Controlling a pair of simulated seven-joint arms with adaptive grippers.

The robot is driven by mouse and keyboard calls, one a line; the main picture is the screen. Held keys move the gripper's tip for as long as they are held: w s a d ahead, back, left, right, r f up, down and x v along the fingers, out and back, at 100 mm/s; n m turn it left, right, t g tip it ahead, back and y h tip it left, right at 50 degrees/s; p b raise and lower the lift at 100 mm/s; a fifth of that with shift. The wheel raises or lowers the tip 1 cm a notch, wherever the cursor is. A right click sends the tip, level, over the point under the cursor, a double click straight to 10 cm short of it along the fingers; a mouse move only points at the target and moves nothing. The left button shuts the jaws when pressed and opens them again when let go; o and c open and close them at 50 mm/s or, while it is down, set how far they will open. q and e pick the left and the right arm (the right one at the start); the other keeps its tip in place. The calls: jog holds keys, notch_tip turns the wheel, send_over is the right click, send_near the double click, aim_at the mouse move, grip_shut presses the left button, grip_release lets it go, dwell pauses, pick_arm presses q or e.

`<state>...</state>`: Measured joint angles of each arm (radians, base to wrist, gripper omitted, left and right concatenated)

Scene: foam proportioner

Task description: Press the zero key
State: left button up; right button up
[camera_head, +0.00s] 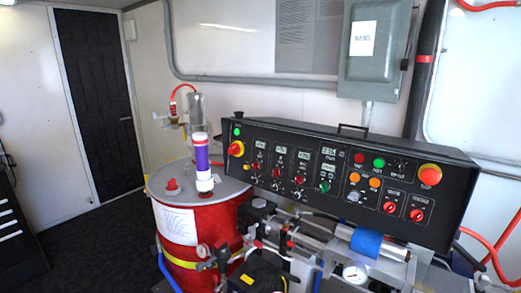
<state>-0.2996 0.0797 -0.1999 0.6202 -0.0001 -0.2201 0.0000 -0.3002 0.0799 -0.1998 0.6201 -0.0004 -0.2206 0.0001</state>
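The black control panel (350,185) spans the middle and right. It carries small lit displays (328,154), red knobs (300,180), a green button (379,162), orange buttons (375,182) and a large red stop button (430,175) on a yellow collar. The labels and small keys are too small to read, so I cannot tell which is the zero key. Neither of my grippers is in view, and nothing visibly touches the panel.
A red drum (185,232) with a grey lid and a purple-and-white pump tube (201,155) stands left of the panel. Pipes, a pressure gauge (354,273) and hoses crowd the space below. A grey electrical box (374,50) hangs behind. Dark floor (100,240) lies open at left.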

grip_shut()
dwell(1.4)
